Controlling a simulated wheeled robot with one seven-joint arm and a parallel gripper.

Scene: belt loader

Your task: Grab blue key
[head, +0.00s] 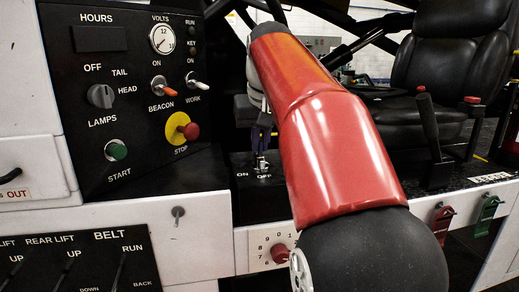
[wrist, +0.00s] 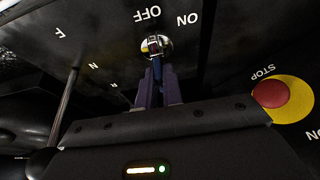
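The key switch, a round silver lock (head: 262,168), is set in the black panel between the ON and OFF marks. It also shows in the wrist view (wrist: 155,46) under the OFF mark. A narrow blue piece, apparently the blue key (wrist: 156,68), stands at the lock between my gripper's fingers. My gripper (wrist: 157,82) points at the lock with its dark purple fingers close on either side of the blue piece. Whether they press on it cannot be told. In the head view my gripper (head: 262,143) is small and partly hidden by my red arm.
A red STOP button on a yellow ring (head: 182,129) sits left of the switch; it is at the right in the wrist view (wrist: 270,94). A black lever (wrist: 68,105) stands left of my gripper there. A red knob (head: 280,253) is below the switch. A black seat (head: 450,75) stands behind.

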